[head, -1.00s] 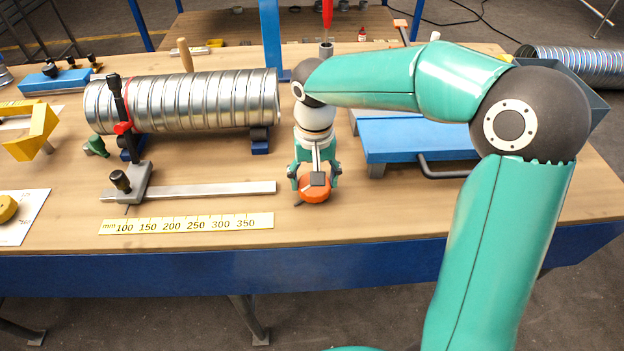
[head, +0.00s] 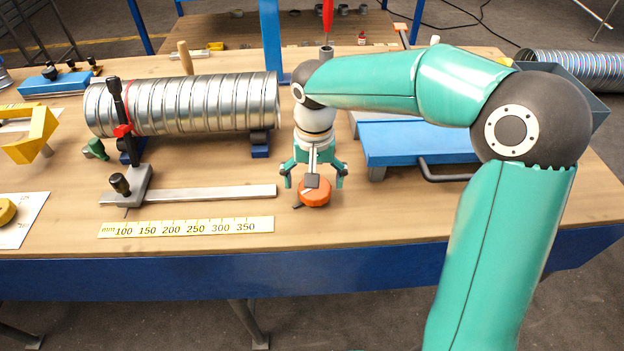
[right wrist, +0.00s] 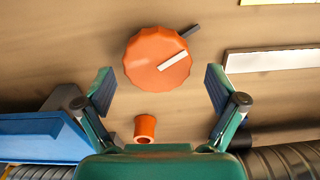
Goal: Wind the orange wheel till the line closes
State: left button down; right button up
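The orange wheel (head: 314,194) lies near the bench's front edge. It also shows in the right wrist view (right wrist: 152,52), with a pale bar across its top and a dark grey tab (right wrist: 192,31) projecting from beneath its rim. There the bar slants the same way as the tab but appears offset from it. My right gripper (head: 313,182) is open above the wheel, one finger to either side. In the right wrist view its fingers (right wrist: 158,75) stand wide apart, clear of the wheel. My left gripper is not in view.
A spiral metal duct (head: 200,100) rests on supports to the left, with a black clamp stand (head: 130,184) and flat bar before it. A blue-topped fixture (head: 415,140) stands to the right. A small orange cylinder (right wrist: 145,127) shows between wheel and gripper palm. A yellow ruler (head: 187,227) lies at front left.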

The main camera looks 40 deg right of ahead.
notch_tip(320, 180, up, 12)
dwell(0.7)
dwell(0.4)
